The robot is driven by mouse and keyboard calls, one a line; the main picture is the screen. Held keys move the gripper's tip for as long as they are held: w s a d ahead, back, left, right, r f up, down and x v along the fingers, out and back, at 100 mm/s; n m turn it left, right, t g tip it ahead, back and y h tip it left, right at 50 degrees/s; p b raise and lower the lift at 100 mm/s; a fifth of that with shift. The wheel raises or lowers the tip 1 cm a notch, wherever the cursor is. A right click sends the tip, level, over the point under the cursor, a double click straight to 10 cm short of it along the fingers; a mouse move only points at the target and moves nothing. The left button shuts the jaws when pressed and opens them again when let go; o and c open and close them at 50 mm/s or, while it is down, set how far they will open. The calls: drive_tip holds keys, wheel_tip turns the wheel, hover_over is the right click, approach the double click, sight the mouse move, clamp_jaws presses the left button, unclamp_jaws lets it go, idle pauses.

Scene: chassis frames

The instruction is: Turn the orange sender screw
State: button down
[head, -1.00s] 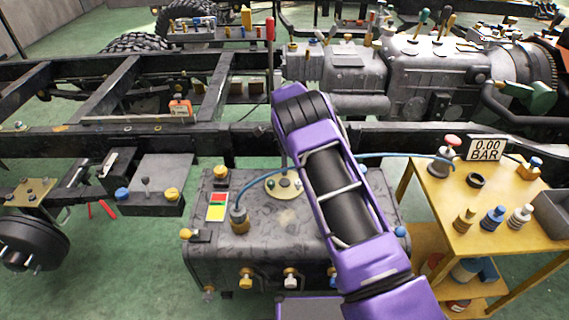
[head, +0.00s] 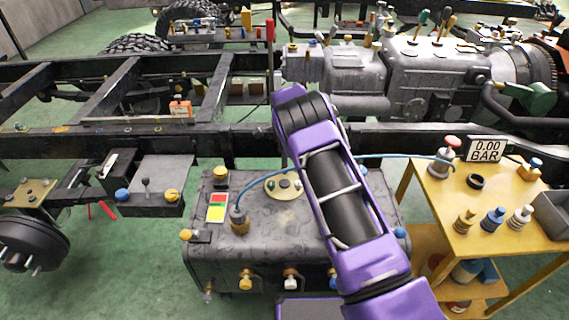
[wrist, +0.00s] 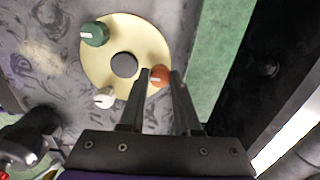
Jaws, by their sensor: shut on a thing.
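The round cream sender plate (wrist: 152,37) sits on top of the dark grey tank (wrist: 40,75), with a dark round hole at its centre. Around its rim are an orange screw (wrist: 160,75), a green screw (wrist: 95,34) and a white screw (wrist: 104,98). My gripper (wrist: 160,78) is shut on the orange screw, one dark finger on each side of its head. In the head view the plate (head: 288,195) shows on the tank (head: 270,245), partly covered by my purple arm. My fingers and the orange screw are hidden there.
A blue hose runs from a brass fitting (head: 240,222) on the tank behind my arm to the yellow bench (head: 480,210) at right. A dark chassis rail (head: 230,145) runs just behind the tank. Green floor is free left of the tank.

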drive_tip(key=n, duration=0.4)
drive_tip(key=shift+n, duration=0.4)
drive_tip(key=n, duration=0.4)
drive_tip(key=shift+n, duration=0.3)
drive_tip(key=n, duration=0.9)
drive_tip(key=c, duration=0.6)
unclamp_jaws()
drive_tip(key=shift+r, duration=0.1)
